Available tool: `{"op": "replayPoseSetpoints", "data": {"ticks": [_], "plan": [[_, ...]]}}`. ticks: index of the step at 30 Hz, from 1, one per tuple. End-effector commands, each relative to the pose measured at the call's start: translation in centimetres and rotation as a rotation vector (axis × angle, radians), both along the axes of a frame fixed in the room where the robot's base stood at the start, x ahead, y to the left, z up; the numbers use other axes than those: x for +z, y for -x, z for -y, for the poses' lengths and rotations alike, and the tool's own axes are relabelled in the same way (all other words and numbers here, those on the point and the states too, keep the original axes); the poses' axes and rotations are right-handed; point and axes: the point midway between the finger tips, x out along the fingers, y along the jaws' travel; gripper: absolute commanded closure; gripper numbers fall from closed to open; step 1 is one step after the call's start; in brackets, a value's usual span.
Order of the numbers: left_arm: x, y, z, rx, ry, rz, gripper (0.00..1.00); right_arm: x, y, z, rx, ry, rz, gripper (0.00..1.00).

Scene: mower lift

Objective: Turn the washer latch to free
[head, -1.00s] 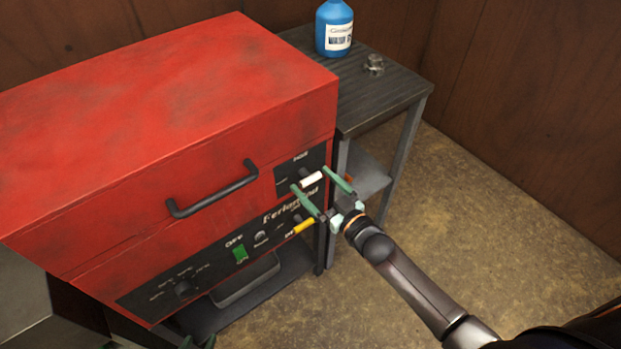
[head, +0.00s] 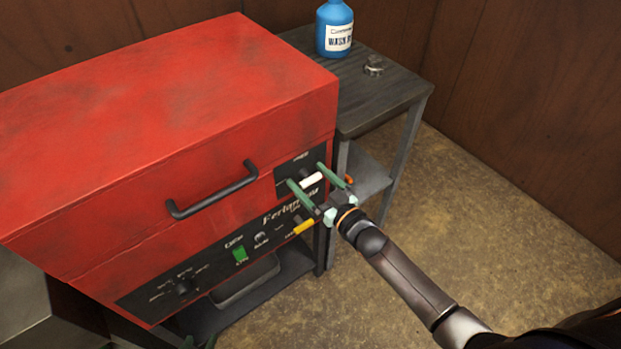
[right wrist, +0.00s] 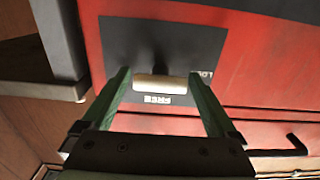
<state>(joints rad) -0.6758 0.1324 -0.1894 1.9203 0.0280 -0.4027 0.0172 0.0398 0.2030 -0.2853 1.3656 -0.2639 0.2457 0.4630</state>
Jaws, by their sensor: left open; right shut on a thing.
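The washer latch is a white bar handle (head: 312,180) on a black plate (head: 289,170) at the right end of the red washer's front. It also shows in the right wrist view (right wrist: 160,84), lying crosswise. A small label above it in the head view is too blurred to read surely. My right gripper (head: 305,174) has its green fingers at both ends of the bar, shut on it; the right wrist view shows the same (right wrist: 159,80). Only green tips of my left gripper (head: 198,342) show at the bottom edge; they are apart from the latch.
The red washer (head: 150,110) has a black lid handle (head: 212,190), a green switch (head: 240,254), a yellow handle (head: 303,227) and a dark knob (head: 184,287). A dark side table (head: 375,95) holds a blue bottle (head: 334,28) and a small metal part (head: 374,65). The floor at right is clear.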

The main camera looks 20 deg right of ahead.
Motion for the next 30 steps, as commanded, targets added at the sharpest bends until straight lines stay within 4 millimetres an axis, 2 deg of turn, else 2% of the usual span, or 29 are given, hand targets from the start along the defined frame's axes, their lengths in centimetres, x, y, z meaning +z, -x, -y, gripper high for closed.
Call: {"op": "replayPoseSetpoints", "data": {"ticks": [3,14,30], "plan": [[0.0,0.0,0.0,0.000,0.000,0.001,0.50,0.0,0.0,0.0,0.001,0.000,0.000,0.62],[0.5,-0.1,0.0,0.000,0.000,0.006,0.50,0.0,0.1,0.0,0.001,-0.067,-0.026,0.62],[1.7,0.0,-0.3,0.005,-0.003,0.005,0.50,-0.1,0.0,0.2,0.000,-0.494,-0.183,0.62]]}}
